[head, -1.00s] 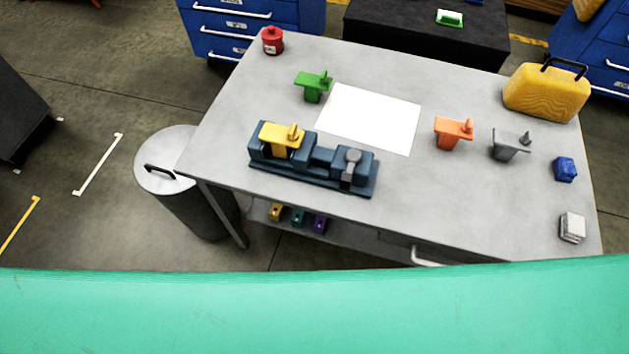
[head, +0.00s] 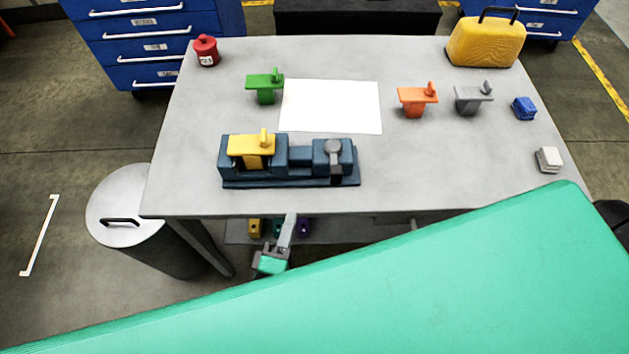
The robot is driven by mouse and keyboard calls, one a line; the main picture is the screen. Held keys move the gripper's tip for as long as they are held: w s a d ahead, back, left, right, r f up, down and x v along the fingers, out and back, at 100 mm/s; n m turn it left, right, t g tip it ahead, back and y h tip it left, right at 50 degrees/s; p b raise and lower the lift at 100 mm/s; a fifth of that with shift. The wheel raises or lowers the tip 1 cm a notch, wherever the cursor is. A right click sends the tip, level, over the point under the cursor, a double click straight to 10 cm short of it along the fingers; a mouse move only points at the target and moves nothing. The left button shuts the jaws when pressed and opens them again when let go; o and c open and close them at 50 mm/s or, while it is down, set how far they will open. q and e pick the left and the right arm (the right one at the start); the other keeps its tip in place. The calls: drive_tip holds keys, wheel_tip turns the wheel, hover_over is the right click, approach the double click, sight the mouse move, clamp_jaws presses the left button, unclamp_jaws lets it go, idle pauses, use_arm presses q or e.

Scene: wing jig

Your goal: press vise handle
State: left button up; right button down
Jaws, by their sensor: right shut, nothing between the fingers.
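A dark blue vise (head: 300,181) lies on the table near its front edge, left of the middle. Its grey handle (head: 334,162) stands at the vise's right end, with a round knob on top. A yellow part (head: 252,147) sits in the left portion of the vise. My right gripper (head: 290,219) shows small at the table's front edge, below the vise in the picture. It is shut and empty, and apart from the handle. My left gripper is not in view.
The grey table (head: 200,120) also holds a green part (head: 265,84), a white sheet (head: 331,106), an orange part (head: 416,99), a grey part (head: 473,97), a red canister (head: 206,51) and a yellow case (head: 485,42). A bin (head: 125,197) stands left.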

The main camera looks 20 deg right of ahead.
drive_tip(key=w+d+p, duration=0.5)
drive_tip(key=w+d, duration=0.2)
drive_tip(key=d, duration=0.2)
drive_tip(key=shift+w+p, duration=0.3)
idle(0.3)
drive_tip(key=shift+s, duration=0.1)
drive_tip(key=shift+s+d+n+y, duration=0.1)
drive_tip(key=shift+d+n+y, duration=0.2)
drive_tip(key=shift+y, duration=0.1)
